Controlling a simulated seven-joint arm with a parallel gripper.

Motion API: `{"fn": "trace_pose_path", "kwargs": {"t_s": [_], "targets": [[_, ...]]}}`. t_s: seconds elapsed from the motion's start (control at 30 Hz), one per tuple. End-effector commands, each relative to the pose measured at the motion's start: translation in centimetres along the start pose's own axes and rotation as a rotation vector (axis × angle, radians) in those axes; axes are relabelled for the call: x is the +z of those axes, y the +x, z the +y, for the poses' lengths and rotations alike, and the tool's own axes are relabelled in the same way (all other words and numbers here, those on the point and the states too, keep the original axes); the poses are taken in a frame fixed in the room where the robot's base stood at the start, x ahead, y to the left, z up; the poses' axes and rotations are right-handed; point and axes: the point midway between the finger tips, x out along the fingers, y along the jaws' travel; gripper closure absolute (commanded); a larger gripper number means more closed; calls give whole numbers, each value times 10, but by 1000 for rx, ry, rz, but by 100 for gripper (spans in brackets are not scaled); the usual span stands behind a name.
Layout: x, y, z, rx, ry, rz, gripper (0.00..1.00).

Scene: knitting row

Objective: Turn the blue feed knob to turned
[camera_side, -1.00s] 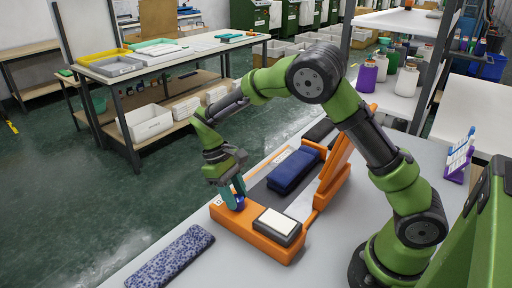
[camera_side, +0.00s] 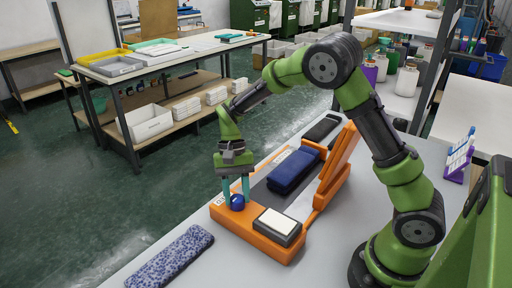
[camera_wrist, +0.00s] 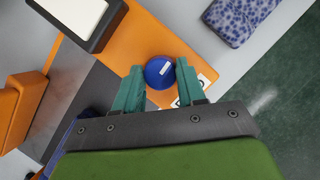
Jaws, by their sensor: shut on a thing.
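The blue feed knob (camera_side: 237,203) is a round ball-like knob with a white line mark, on the front left end of the orange machine (camera_side: 265,243). It also shows in the wrist view (camera_wrist: 158,73), where the white mark runs slantwise toward the upper right. My gripper (camera_side: 236,194) points down at the knob, with one teal finger on each side of it.
A cream-topped block (camera_side: 277,222) sits on the machine close right of the knob. A dark blue folded piece (camera_side: 293,170) lies behind it, beside a raised orange flap (camera_side: 336,163). A speckled blue pad (camera_side: 170,258) lies at the front left of the grey table.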

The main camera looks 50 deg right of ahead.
Motion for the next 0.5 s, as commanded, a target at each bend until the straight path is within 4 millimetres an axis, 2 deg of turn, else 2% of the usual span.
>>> {"fn": "trace_pose_path", "kwargs": {"t_s": [0.5], "targets": [[0, 0, 0, -35, 81, 1, 91]]}}
